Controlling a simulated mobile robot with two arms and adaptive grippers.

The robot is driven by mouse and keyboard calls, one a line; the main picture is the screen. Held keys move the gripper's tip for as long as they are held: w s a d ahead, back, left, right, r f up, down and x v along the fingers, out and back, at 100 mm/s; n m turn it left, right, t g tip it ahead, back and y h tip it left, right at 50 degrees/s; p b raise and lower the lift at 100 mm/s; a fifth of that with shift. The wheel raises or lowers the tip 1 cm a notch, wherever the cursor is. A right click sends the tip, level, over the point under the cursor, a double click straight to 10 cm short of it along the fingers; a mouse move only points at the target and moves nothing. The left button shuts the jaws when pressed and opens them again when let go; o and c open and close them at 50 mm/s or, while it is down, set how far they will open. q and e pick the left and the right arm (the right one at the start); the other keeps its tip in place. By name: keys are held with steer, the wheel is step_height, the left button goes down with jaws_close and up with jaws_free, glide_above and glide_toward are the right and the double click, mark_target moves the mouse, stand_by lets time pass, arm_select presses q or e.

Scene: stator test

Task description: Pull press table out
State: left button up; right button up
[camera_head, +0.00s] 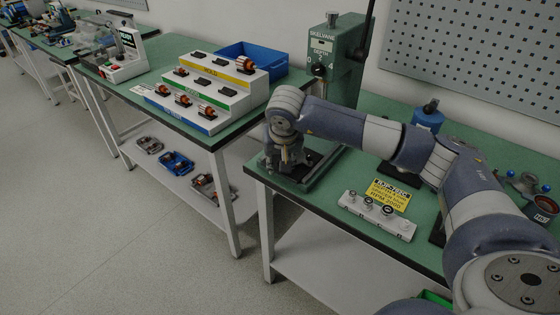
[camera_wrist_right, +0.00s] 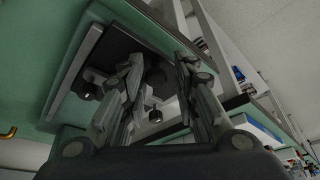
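The green press (camera_head: 345,65) stands at the back of the near workbench, with a lever and a dial on it. Its flat base with a dark plate, which looks like the press table (camera_head: 325,160), lies in front of it, partly hidden by my right arm. In the right wrist view the dark plate (camera_wrist_right: 110,50) has a grey rail along one side and black knobs near it. My right gripper (camera_head: 288,160) points down over the front left of the base. Its fingers (camera_wrist_right: 160,65) are apart, with a small knob visible between them; contact cannot be told. My left gripper is not in view.
A white block with several round parts (camera_head: 377,215) and a yellow label (camera_head: 392,194) lie right of the press base. A blue-topped item (camera_head: 428,115) stands behind my arm. A stepped rack (camera_head: 215,90) and blue bin (camera_head: 250,60) sit on the left bench. Floor left is clear.

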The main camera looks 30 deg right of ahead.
steer(key=v, duration=1.2)
steer(key=shift+a+f, duration=0.1)
steer(key=shift+a, duration=0.1)
